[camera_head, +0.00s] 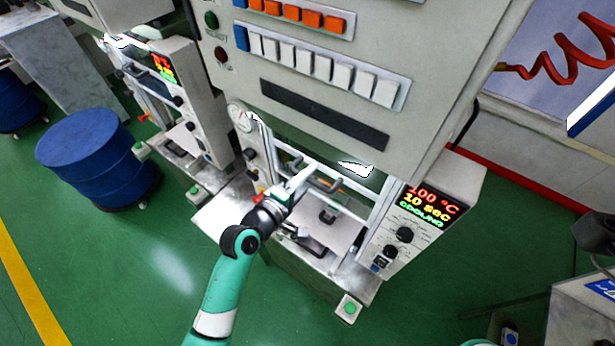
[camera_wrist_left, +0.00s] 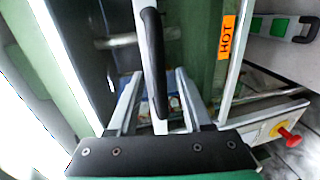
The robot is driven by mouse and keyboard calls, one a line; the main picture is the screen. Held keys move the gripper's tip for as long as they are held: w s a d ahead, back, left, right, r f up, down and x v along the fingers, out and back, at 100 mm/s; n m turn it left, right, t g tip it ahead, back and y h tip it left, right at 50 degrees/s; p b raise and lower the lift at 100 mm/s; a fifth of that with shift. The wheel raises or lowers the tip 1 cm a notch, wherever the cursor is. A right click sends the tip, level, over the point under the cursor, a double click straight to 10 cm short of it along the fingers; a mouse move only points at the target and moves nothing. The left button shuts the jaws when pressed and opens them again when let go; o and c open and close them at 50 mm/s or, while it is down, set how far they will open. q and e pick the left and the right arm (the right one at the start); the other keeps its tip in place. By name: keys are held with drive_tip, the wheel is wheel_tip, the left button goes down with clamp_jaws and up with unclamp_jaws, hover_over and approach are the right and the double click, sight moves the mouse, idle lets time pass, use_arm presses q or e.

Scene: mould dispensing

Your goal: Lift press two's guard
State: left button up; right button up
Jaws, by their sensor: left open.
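The nearer press (camera_head: 420,215) has a lit panel reading 100 °C and 10 sec; I cannot read its number. Its guard has pale frame bars (camera_head: 350,184) across the front opening and seems to be down. In the left wrist view the guard's black handle (camera_wrist_left: 154,65) stands upright, with an orange HOT label (camera_wrist_left: 227,38) to its right. My left gripper (camera_head: 303,180) is at the front of this press. It is open, and its two fingers (camera_wrist_left: 158,88) lie on either side of the handle's lower part. I cannot tell whether they touch it. My right gripper is not in view.
A large grey control cabinet (camera_head: 320,105) with rows of buttons hangs over the press opening. A second press (camera_head: 185,85) stands to the left, with blue drums (camera_head: 95,150) beyond it. A red knob (camera_wrist_left: 290,138) shows at the right of the wrist view.

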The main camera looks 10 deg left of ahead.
use_arm(q)
drive_tip(key=v, duration=1.1)
drive_tip(key=shift+s+p, duration=0.3)
drive_tip(key=shift+p, duration=0.05)
drive_tip(key=shift+a+r, duration=0.1)
wheel_tip(320, 180, up, 30)
drive_tip(key=a+m+t+y, duration=0.1)
drive_tip(key=a+m+t, duration=0.1)
drive_tip(key=m+t, duration=0.6)
drive_tip(key=s+a+r+m+t+y, duration=0.1)
drive_tip(key=s+r+m+t, duration=0.1)
drive_tip(key=s+r, duration=0.3)
drive_tip(key=s+a+r+m+t+y+p, duration=0.1)
drive_tip(key=s+a+r+m+t+y, duration=0.1)
drive_tip(key=r, duration=1.1)
drive_tip(key=s+m+t, duration=0.1)
drive_tip(key=s+m, duration=0.1)
drive_tip(key=s, duration=0.1)
drive_tip(key=shift+s+a+r+y, duration=0.2)
drive_tip(key=shift+r+y, duration=0.1)
